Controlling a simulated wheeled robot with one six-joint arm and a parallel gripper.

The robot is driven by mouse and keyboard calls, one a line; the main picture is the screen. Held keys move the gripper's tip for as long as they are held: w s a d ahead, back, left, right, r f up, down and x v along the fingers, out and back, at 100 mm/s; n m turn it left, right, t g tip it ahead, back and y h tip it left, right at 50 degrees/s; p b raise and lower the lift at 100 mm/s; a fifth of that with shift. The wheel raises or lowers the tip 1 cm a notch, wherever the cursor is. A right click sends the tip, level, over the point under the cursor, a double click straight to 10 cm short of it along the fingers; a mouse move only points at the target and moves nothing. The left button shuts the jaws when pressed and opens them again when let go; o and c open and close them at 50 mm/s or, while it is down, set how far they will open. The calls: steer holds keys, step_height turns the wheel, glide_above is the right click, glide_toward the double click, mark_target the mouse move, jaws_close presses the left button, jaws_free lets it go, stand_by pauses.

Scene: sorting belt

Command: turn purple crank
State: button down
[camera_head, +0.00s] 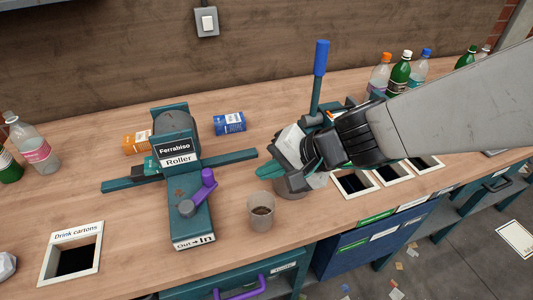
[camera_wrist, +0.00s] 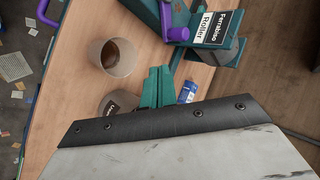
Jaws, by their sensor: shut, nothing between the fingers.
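The purple crank (camera_head: 200,192) sits on top of the teal roller machine (camera_head: 186,220), whose plates read "Ferrabiso" and "Roller". Its arm runs from a grey hub up to an upright purple knob. In the wrist view the purple crank (camera_wrist: 176,33) shows at the top edge, partly cut off. My gripper (camera_head: 268,171) is in the head view, to the right of the crank and apart from it. Its teal fingers are together with nothing between them. In the wrist view my gripper (camera_wrist: 158,72) points toward the roller machine.
A clear cup (camera_head: 261,212) with dark contents stands between the crank and my gripper, nearer the front edge. A tall blue-handled lever (camera_head: 320,60) rises behind my gripper. A drink cartons hole (camera_head: 95,235) is at left.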

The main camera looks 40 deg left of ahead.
glide_toward(214, 181)
step_height(214, 181, down, 3)
steer(key=a, duration=0.2)
steer(key=s+a, duration=0.1)
steer(key=shift+f, duration=0.4)
steer(key=shift+s+a, duration=0.15)
steer(key=shift+a, duration=0.4)
